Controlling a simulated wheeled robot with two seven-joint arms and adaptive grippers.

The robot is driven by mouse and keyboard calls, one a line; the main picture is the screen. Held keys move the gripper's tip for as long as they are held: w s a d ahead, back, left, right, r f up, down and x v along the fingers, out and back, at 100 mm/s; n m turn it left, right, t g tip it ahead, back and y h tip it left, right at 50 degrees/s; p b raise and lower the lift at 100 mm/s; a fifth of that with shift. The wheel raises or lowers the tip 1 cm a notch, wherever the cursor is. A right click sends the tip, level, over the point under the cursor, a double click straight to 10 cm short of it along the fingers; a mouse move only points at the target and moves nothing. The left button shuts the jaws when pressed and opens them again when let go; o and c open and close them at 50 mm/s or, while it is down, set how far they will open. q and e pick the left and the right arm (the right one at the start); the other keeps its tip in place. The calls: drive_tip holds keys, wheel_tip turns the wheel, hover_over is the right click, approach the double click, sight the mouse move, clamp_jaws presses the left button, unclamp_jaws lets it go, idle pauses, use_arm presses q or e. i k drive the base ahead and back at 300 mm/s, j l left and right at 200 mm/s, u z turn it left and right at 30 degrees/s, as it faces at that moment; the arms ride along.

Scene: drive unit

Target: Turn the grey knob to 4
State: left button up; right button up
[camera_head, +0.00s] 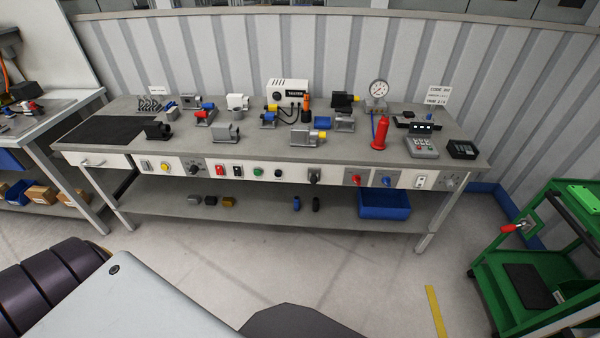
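A long workbench (270,152) stands against the wall, with a row of controls on its front panel. At the right end of that row is a small grey knob (449,183) on a grey plate with pale marks around it. The marks and the knob's setting are too small to read. A dark knob (193,169) sits on a grey plate toward the left, and another dark switch (314,176) is mid-row. Neither of my grippers is in view; parts of my own body fill the lower left.
The bench top holds several motors, a white tester box (287,92), a gauge (378,89) and a red cylinder (380,132). A blue bin (384,205) is on the lower shelf. A green cart (506,285) stands at the right. The floor before the bench is clear.

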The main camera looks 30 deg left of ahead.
sight(450, 184)
drive_tip(key=i+u, duration=0.1)
drive_tip(key=u, duration=0.3)
drive_tip(key=i+j+u, duration=0.1)
drive_tip(key=u, duration=0.3)
drive_tip(key=z, duration=1.25)
drive_tip(key=i+l+u, duration=0.1)
drive_tip(key=l, duration=0.2)
drive_tip(key=i+l, duration=0.15)
drive_tip(key=l, duration=0.15)
drive_tip(key=i+l+u, duration=0.15)
drive_tip(key=l, duration=0.15)
drive_tip(key=i+l, duration=0.1)
drive_tip(key=l, duration=0.2)
drive_tip(key=i+u, duration=0.05)
